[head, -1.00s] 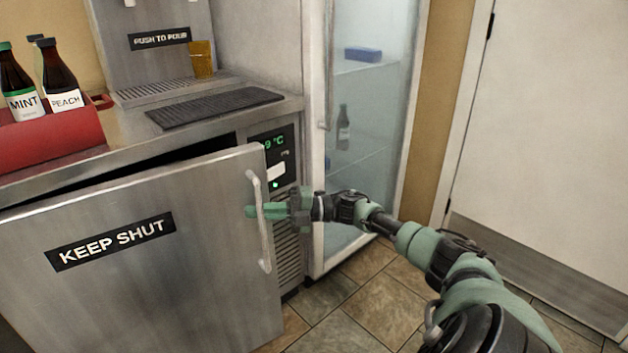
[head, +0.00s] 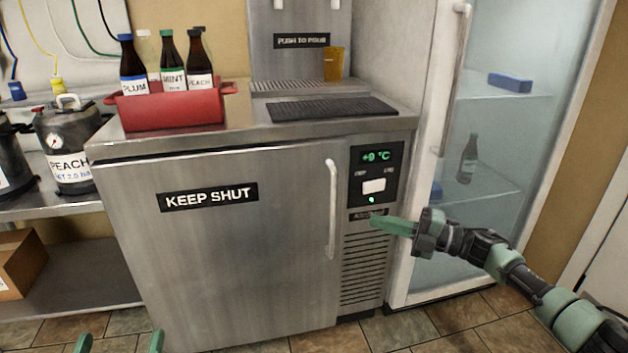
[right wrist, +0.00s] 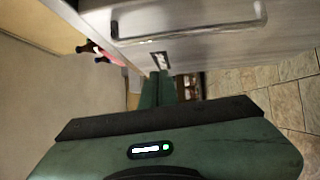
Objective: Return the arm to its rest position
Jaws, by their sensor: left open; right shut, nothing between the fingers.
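My right arm reaches in from the lower right in the head view. Its gripper (head: 392,226) is shut and empty, in front of the vent grille, to the right of the door handle (head: 332,208) and apart from it. In the right wrist view the shut green fingers (right wrist: 157,90) point away from the camera, with the handle (right wrist: 185,18) above them. The steel cooler door (head: 230,265) marked KEEP SHUT looks closed. My left gripper (head: 120,342) shows only as two spread green fingertips at the bottom left edge, open and empty.
A red caddy (head: 170,110) with plum, mint and peach bottles stands on the counter. A glass-door fridge (head: 480,140) stands right of the cooler. A peach keg (head: 68,145) and a cardboard box (head: 20,262) are at left. The tiled floor in front is clear.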

